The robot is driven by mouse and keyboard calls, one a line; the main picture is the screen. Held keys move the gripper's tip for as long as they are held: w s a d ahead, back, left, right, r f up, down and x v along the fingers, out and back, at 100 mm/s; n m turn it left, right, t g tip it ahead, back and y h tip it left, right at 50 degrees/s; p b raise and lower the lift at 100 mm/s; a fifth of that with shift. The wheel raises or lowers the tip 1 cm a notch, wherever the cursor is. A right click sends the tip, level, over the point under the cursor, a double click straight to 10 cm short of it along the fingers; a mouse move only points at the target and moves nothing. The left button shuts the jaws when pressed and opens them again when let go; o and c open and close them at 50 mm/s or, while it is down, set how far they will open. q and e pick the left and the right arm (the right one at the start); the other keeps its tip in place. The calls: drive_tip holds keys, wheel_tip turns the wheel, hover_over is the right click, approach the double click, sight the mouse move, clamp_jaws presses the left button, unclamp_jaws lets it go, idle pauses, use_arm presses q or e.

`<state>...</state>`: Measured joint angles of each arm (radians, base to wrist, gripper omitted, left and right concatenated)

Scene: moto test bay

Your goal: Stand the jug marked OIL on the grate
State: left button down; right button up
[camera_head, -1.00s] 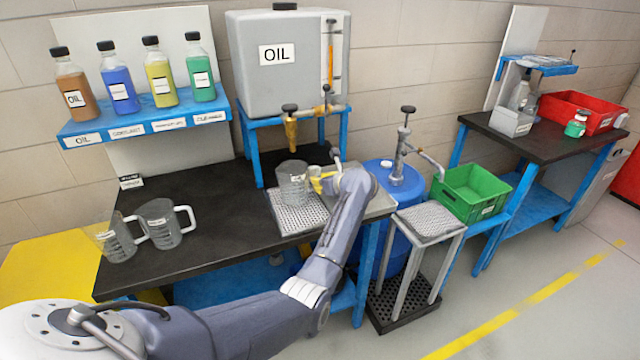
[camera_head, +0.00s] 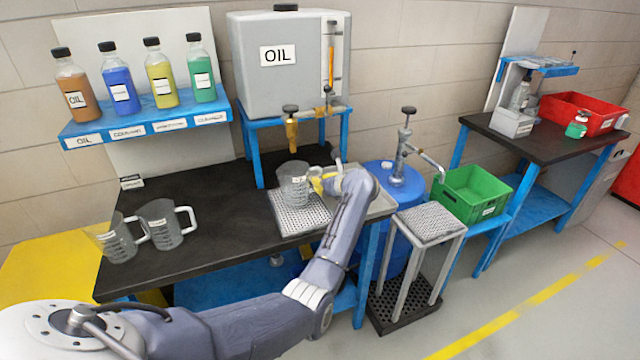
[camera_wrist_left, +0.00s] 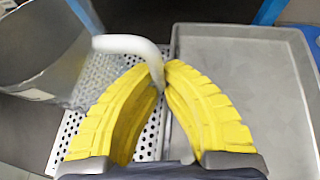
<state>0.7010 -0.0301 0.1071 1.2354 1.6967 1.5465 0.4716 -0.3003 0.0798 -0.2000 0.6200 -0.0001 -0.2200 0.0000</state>
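A clear jug (camera_head: 293,185) with a white handle is over the perforated grate (camera_head: 300,221) below the tank's tap. I cannot tell whether its base touches the grate. In the left wrist view the jug (camera_wrist_left: 40,45) stands at the upper left, and its handle (camera_wrist_left: 122,42) runs down between my yellow fingertips. My left gripper (camera_head: 324,184), also in the left wrist view (camera_wrist_left: 166,78), is shut on that handle. The jug's label is too small to read. My right gripper is not in view.
Two more clear jugs (camera_head: 162,224) stand at the bench's left. The tap (camera_head: 291,130) of the OIL tank (camera_head: 288,85) hangs just above the held jug. A grey tray (camera_wrist_left: 245,95) lies right of the grate. The black bench (camera_head: 220,215) between is clear.

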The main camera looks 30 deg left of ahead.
use_arm(q)
drive_tip(key=shift+f, duration=0.65)
idle(0.7)
drive_tip(key=c, duration=1.5)
unclamp_jaws()
drive_tip(key=v, duration=1.2)
